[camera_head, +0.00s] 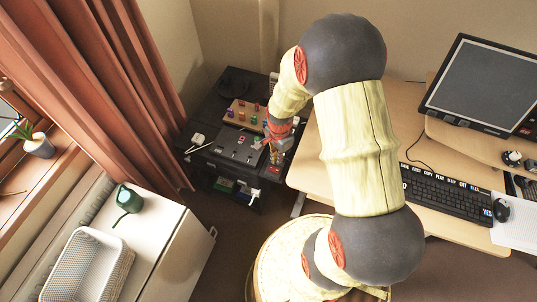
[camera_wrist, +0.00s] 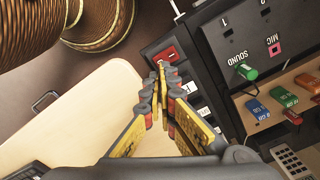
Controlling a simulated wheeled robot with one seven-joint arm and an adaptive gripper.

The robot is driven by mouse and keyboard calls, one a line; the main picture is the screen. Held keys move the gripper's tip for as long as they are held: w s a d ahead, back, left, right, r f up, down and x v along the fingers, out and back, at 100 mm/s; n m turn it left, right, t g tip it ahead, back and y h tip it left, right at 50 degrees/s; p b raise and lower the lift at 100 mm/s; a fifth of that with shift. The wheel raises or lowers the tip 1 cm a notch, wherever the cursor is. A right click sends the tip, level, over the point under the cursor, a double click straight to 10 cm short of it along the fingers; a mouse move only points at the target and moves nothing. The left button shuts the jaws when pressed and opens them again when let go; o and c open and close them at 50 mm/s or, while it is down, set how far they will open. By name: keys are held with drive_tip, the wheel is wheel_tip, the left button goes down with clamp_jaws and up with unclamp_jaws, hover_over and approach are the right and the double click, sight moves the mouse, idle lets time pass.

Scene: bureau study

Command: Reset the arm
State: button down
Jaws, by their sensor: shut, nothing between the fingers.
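My arm reaches up and over to the dark shelf unit in the head view, bent at its elbow. My gripper (camera_head: 278,137) is small there, above the right side of the black panel on the unit. In the wrist view my gripper (camera_wrist: 162,72) is shut, its yellow and grey fingers together and nothing between them. The fingertips lie in front of a red switch (camera_wrist: 167,55) on a dark strip. I cannot tell whether they touch it.
The black panel (camera_wrist: 235,35) has a green plug (camera_wrist: 247,71) in it. Coloured sticks stand in a wooden block (camera_head: 243,112). The desk (camera_head: 315,150) is close on the right, with keyboard (camera_head: 445,195) and monitor (camera_head: 490,85). A white cabinet (camera_head: 165,245) stands left.

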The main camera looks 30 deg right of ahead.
idle(0.3)
drive_tip(key=shift+s+n, duration=0.25)
drive_tip(key=shift+n, duration=0.35)
drive_tip(key=s+a+r+n+t, duration=0.2)
drive_tip(key=s+a+r+n, duration=0.2)
drive_tip(key=r, duration=0.8)
drive_tip(key=s+a+r+n+t, duration=0.1)
drive_tip(key=s+a+r+n, duration=0.2)
drive_tip(key=r, duration=0.9)
drive_tip(key=s+a+r+n+t, duration=0.2)
drive_tip(key=s+a+r+n, duration=0.2)
drive_tip(key=r+n, duration=0.4)
wheel_tip(320, 180, up, 4)
drive_tip(key=shift+s+a+r+t, duration=0.15)
drive_tip(key=shift+s+a+t, duration=0.2)
drive_tip(key=shift+a, duration=0.15)
